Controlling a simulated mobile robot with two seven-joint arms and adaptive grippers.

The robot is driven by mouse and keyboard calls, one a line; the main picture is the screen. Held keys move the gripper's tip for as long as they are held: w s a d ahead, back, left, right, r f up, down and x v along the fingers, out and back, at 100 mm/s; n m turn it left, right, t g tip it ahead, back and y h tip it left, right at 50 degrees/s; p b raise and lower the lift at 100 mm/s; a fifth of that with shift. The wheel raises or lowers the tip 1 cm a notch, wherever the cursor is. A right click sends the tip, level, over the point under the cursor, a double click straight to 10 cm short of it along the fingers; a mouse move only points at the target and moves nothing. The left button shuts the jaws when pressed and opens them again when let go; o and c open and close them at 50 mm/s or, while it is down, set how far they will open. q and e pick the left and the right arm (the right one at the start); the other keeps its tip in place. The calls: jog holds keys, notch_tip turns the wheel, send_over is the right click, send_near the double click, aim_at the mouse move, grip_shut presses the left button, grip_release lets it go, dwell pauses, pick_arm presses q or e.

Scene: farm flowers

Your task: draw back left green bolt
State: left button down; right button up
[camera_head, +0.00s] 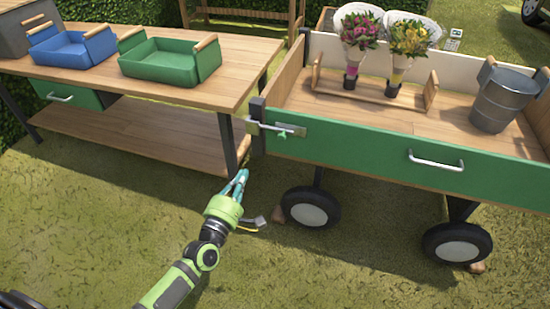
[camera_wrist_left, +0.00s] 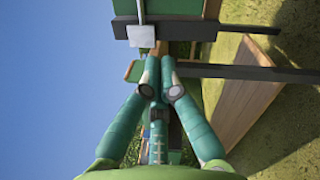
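The left bolt (camera_head: 272,128) is a silver rod on a metal plate at the left end of the cart's green front board (camera_head: 350,160), with a small green knob (camera_head: 283,135) hanging below it. The rod reaches left across the dark corner post. My left gripper (camera_head: 241,175) is below and left of the bolt, apart from it, pointing up toward it. In the left wrist view its two teal fingers (camera_wrist_left: 159,62) are together at the tips with nothing seen between them. A pale metal plate (camera_wrist_left: 141,36) shows beyond the tips. My right gripper is in neither view.
The wooden workbench (camera_head: 225,75) stands close on the left, its leg near my gripper. It carries a blue tray (camera_head: 75,58) and a green tray (camera_head: 165,70). The cart holds flower bouquets (camera_head: 358,40) and a metal bucket (camera_head: 500,100). Open grass lies in front.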

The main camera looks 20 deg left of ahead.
pick_arm(q)
jog(key=shift+r, duration=0.1)
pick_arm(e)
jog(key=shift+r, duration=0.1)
pick_arm(q)
jog(key=shift+w, duration=0.1)
jog(key=w+d+r, duration=0.2)
jog(key=w+d, duration=0.2)
jog(key=w, duration=0.6)
jog(key=shift+d+r, duration=0.2)
jog(key=shift+r, duration=0.2)
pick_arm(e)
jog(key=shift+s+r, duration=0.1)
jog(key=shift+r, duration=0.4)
pick_arm(q)
jog(key=shift+w, duration=0.1)
